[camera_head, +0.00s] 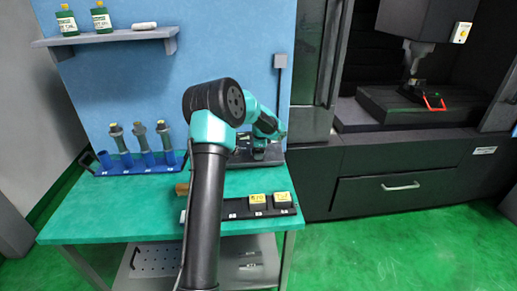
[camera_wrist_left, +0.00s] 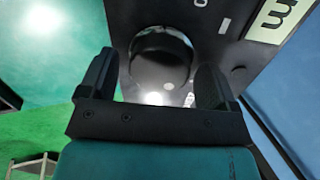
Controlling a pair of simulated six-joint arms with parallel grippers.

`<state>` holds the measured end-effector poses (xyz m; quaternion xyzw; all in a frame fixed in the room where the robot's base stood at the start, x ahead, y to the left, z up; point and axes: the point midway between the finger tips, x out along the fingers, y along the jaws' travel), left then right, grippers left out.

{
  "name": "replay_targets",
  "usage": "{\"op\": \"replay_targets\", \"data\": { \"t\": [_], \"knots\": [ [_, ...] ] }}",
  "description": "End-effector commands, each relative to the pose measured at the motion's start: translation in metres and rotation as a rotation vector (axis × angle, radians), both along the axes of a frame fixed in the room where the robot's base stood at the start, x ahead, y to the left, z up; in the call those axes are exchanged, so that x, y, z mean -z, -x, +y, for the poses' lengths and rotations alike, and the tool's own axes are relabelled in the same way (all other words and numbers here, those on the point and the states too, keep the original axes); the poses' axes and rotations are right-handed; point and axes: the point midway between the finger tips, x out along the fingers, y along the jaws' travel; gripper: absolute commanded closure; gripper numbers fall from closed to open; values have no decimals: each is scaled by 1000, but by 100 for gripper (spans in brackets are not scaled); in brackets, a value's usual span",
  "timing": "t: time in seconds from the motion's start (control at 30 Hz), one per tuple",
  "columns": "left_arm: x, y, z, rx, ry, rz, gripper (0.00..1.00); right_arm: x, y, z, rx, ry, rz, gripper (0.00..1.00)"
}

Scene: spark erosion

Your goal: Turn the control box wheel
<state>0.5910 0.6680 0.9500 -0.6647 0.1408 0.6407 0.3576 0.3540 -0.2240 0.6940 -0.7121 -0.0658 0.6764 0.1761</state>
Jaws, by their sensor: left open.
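The control box (camera_wrist_left: 212,45) fills the upper part of the left wrist view as a dark panel with white marks and a pale label. Its wheel (camera_wrist_left: 158,68) is a round, dark, shiny knob. My left gripper (camera_wrist_left: 157,85) is open, with one black finger on each side of the wheel. I cannot tell whether the fingers touch it. In the head view my left arm reaches over the green table to the dark box at its back right, where arm links hide most of the box and the wheel. My right gripper is not in view.
On the green table (camera_head: 105,209), a blue rack (camera_head: 113,170) holds several upright tools at the left. A black tray (camera_head: 282,210) with yellow-labelled blocks lies at the front right. A shelf (camera_head: 110,36) with bottles hangs above. A dark machine (camera_head: 400,160) stands at the right.

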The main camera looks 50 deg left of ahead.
Motion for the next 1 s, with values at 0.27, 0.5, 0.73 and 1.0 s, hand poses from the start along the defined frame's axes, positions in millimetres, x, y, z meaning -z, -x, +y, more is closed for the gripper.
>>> {"op": "replay_targets", "data": {
  "t": [0.27,0.5,0.73,1.0],
  "knots": [
    [-7,1,-1,0,-2,-1,17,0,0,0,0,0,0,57],
    [-38,5,-10,1,-2,-3,17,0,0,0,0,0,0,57],
    [-80,11,-22,1,-2,-3,17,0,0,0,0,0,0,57],
    [-130,18,-36,0,-2,-4,17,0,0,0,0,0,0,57]
  ]
}}
